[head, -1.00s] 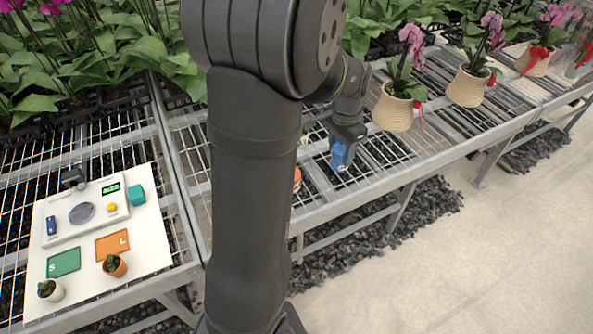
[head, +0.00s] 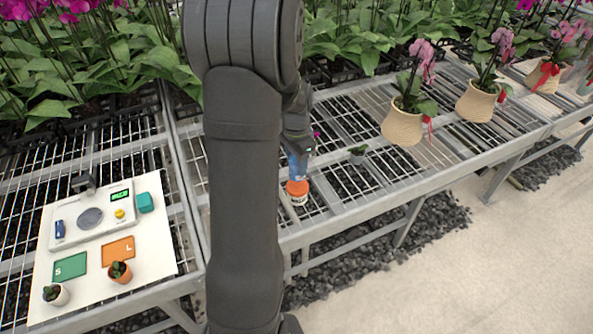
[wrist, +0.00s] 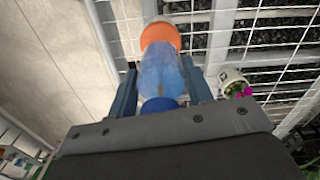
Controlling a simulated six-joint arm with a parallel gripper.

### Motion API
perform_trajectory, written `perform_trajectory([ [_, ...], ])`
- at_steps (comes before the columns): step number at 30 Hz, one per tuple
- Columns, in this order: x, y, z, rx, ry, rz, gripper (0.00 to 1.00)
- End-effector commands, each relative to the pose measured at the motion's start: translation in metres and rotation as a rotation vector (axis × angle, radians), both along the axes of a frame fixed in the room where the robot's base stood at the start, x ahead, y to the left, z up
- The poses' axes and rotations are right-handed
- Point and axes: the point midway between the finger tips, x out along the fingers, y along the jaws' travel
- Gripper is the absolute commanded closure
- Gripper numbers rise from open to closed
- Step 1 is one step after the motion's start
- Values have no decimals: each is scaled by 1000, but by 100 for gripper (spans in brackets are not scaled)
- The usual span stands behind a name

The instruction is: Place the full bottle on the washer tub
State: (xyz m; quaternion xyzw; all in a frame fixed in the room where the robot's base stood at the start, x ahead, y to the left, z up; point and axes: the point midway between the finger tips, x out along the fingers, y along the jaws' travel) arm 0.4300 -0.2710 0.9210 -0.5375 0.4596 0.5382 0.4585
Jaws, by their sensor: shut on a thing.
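My gripper (head: 298,148) is shut on a translucent blue bottle (head: 298,166), mostly hidden by the gripper and my arm in the head view. In the wrist view the bottle (wrist: 165,74) is between the two fingers, with its dark blue cap (wrist: 159,104) toward the wrist. The washer tub (head: 297,189) is white with an orange top and stands on the wire bench beside my arm. The bottle's far end overlaps the orange tub (wrist: 160,36) in the wrist view. The bottle looks upright over it; I cannot tell whether they touch.
Basket orchid pots (head: 402,124) stand farther right. At left, a white board (head: 160,253) carries a scale, a green card, an orange card and small pots. The bench's front rail (head: 345,205) runs close by.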

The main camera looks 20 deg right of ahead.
Motion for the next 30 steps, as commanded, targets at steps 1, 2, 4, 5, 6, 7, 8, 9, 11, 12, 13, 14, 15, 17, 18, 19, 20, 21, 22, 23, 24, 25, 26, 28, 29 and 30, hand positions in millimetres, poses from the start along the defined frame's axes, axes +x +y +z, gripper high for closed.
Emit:
perform_trajectory([
  [1, 0, 0, -4, 1, 1, 0, 80],
  [2, 0, 0, -7, 1, 1, 0, 80],
  [4, -1, 0, -16, 2, 3, 0, 80],
  [5, 0, 0, -21, 2, 3, -1, 80],
  [6, -1, 0, -27, 2, 3, -1, 80],
  [7, 0, 0, -32, 2, 3, 0, 80],
  [8, 0, 0, -35, 2, 2, 0, 80],
  [9, 0, 0, -38, 1, 1, -1, 80],
  [11, 0, 0, -40, 0, 0, -1, 80],
  [12, 0, 0, -39, 0, 0, -1, 80],
  [13, 0, 0, -39, 0, 0, -1, 80],
  [14, 0, 0, -39, 0, 0, -1, 80],
  [15, 0, 0, -39, 0, 0, -1, 80],
  [17, 0, 0, -39, 0, 0, -1, 80],
  [18, 0, 0, -40, 0, 0, -1, 80],
  [19, 0, 0, -41, 0, 0, 0, 80],
  [20, 0, 0, -42, 1, 1, 0, 80],
  [21, 0, 0, -43, 0, 0, 0, 50],
  [22, 0, 0, -43, 0, 0, 0, 44],
  [23, 0, 0, -42, 0, 0, -1, 38],
  [24, 0, 0, -42, 0, 0, 0, 32],
  [25, 0, 0, -42, 0, 0, 0, 32],
  [26, 0, 0, -42, 0, 0, 0, 32],
  [28, 0, 0, -42, 0, 0, -1, 32],
  [29, 0, 0, -42, 0, 0, 0, 32],
  [30, 0, 0, -42, 0, 0, 0, 32],
])
